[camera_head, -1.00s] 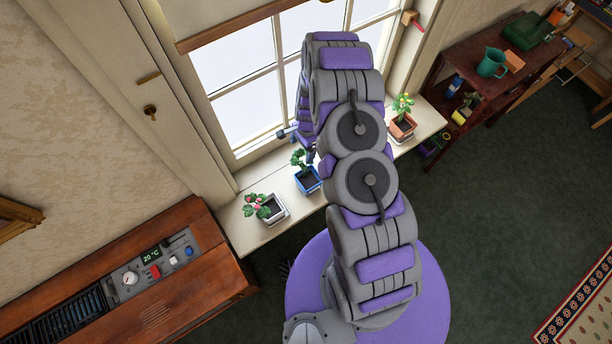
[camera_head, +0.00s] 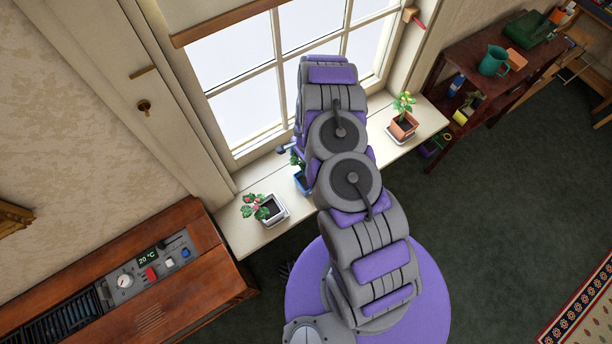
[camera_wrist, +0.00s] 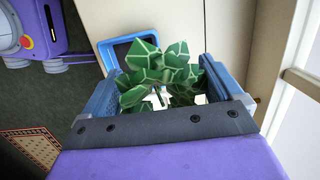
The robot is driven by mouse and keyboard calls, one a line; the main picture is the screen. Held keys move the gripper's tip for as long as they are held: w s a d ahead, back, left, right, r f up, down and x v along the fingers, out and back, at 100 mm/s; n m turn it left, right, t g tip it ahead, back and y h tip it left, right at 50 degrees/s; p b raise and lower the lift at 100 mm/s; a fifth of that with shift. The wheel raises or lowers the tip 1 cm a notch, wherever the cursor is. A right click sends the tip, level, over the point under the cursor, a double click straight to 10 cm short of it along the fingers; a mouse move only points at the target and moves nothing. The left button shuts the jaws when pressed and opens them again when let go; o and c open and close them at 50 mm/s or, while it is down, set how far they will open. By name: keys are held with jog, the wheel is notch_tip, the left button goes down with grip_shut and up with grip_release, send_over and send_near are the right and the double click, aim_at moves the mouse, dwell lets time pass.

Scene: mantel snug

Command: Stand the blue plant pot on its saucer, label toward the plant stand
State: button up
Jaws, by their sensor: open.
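The blue plant pot (camera_head: 302,183) stands on the window sill, partly hidden behind my arm in the head view. Its green plant (camera_head: 297,160) also shows in the wrist view (camera_wrist: 160,72), where large leaves hide the pot below. A blue square rim with a darker inside (camera_wrist: 108,56), looking like the saucer, lies just beyond the leaves at the upper left. My gripper (camera_wrist: 160,66) is open, one jaw on each side of the leaves; I cannot tell whether either touches the pot. No label is visible.
The window (camera_head: 245,105) rises behind. A dark wooden shelf unit (camera_head: 462,62) stands at right, a wooden cabinet (camera_head: 190,285) at lower left.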

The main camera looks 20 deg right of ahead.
jog(key=shift+c, duration=0.3)
grip_shut()
dwell(0.5)
